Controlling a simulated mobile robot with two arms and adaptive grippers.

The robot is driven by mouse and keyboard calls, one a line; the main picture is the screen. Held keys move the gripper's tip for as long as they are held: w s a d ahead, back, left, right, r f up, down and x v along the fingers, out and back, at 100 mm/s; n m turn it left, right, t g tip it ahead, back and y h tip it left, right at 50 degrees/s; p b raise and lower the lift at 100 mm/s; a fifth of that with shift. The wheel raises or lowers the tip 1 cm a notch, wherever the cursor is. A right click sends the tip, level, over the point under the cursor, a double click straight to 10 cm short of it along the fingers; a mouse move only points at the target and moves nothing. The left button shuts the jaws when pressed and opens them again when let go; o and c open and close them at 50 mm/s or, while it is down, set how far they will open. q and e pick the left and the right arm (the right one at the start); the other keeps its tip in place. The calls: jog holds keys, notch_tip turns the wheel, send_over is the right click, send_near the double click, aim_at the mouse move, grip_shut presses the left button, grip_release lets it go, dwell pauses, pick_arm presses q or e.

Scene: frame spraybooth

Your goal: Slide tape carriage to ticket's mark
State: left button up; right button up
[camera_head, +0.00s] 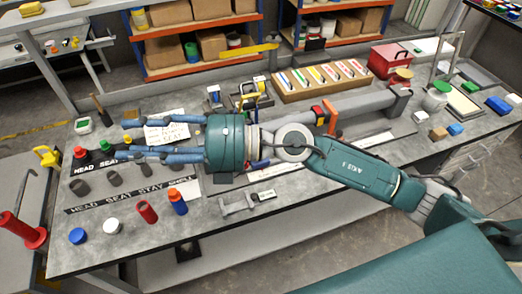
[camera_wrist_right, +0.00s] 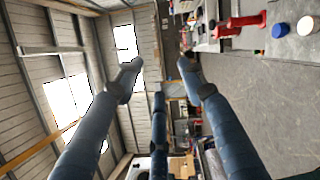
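My right gripper (camera_head: 124,138) reaches across the bench from the right, fingers spread and empty. In the right wrist view its fingers (camera_wrist_right: 157,78) are apart with nothing between them. A white paper with handwriting (camera_head: 168,133), perhaps the ticket, lies partly behind the fingers; its words are too small to read surely. An orange upright piece (camera_head: 331,118), perhaps the tape carriage, stands at the long grey bar (camera_head: 365,105), behind my right forearm and well right of the gripper. The arm hides part of the bar. No ticket mark is clear. My left gripper is not in view.
Red (camera_head: 147,211) and blue (camera_head: 178,203) cylinders, caps and grey cups stand at the bench's left front. A wooden rack of coloured strips (camera_head: 315,88) and a red box (camera_head: 388,60) stand behind. A grey bracket (camera_head: 236,203) lies below the gripper.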

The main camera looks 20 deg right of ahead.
jog(key=w+d+f+n+g+h, duration=0.2)
jog(key=d+f+n+h, duration=0.35)
jog(key=f, duration=0.75)
jog(key=w+d+f+m+h, duration=0.1)
jog(key=w+d+f+h, duration=0.2)
jog(key=d, duration=0.5)
jog(key=w+d+f+t+h, duration=0.1)
jog(key=w+d+h, duration=0.1)
jog(key=d+h, duration=0.35)
jog(key=w+d+f+m+h, duration=0.1)
jog(key=w+d+h, duration=0.15)
jog(key=d, duration=0.65)
jog(key=p+x, duration=0.4)
jog(key=x, duration=0.5)
jog(key=shift+w+f, duration=0.4)
jog(key=shift+f, duration=0.25)
jog(key=shift+t, duration=0.3)
grip_shut()
